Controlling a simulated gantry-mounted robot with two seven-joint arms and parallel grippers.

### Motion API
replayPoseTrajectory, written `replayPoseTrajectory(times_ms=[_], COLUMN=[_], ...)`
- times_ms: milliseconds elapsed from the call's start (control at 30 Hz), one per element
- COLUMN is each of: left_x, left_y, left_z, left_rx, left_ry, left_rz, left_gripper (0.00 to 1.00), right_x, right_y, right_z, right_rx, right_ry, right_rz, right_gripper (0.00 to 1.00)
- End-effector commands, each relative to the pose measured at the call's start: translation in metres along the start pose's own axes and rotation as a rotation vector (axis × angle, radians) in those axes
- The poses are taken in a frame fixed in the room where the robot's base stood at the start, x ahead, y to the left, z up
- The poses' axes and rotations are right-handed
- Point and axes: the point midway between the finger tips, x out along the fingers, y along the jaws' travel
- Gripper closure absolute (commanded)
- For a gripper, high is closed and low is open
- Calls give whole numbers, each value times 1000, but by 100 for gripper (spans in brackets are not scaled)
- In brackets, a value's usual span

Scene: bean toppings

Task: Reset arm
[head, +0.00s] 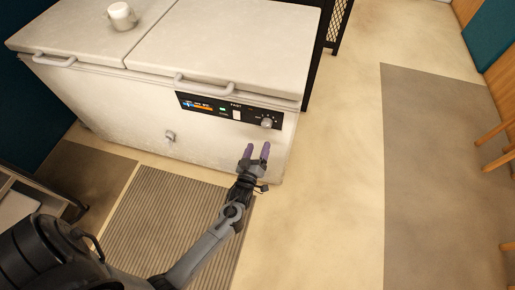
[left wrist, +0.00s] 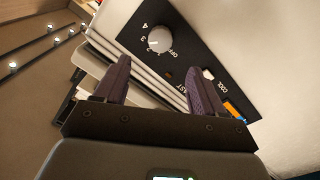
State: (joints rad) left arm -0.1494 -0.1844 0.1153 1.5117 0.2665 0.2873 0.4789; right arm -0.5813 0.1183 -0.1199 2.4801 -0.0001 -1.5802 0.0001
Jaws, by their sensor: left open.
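My left gripper (head: 256,153) has purple fingertips and is open and empty. In the head view it is in front of the right end of a white chest freezer (head: 110,103), a little below its control panel (head: 225,110). In the left wrist view the open fingers (left wrist: 158,85) point at the panel, with the round knob (left wrist: 160,39) beyond and between them. The knob (head: 267,123) also shows in the head view. I cannot tell whether a fingertip touches the freezer. My right gripper is not in view.
The freezer has two closed lids with handles (head: 205,86). A ribbed mat (head: 165,225) lies in front of the freezer. Open floor (head: 335,180) is to the right, with a grey mat (head: 440,170) and wooden chair parts (head: 497,158) beyond.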

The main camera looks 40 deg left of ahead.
Motion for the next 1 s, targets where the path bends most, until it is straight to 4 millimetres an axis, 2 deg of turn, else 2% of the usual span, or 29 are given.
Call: replayPoseTrajectory(times_ms=[233, 367, 467, 500, 600, 767, 1000], left_x=[-4, -22, -39, -45, -59, -90, -160], left_y=[-3, -19, -20, -14, 4, 37, 77], left_z=[1, 2, -21, -34, -54, -69, -86], left_rx=[5, 41, 83, 95, 135, 245, 488], left_ry=[-8, -43, -50, -60, -159, -401, -810], left_rz=[-6, -18, 14, 37, 67, 87, 119], left_gripper=[30, 30, 30, 30, 30, 30, 30], right_x=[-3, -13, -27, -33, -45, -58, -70], right_y=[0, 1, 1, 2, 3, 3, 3], right_z=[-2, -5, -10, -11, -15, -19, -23], right_rx=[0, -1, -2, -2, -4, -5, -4], right_ry=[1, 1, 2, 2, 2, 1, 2], right_rz=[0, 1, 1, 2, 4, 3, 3], right_gripper=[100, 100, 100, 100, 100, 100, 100])
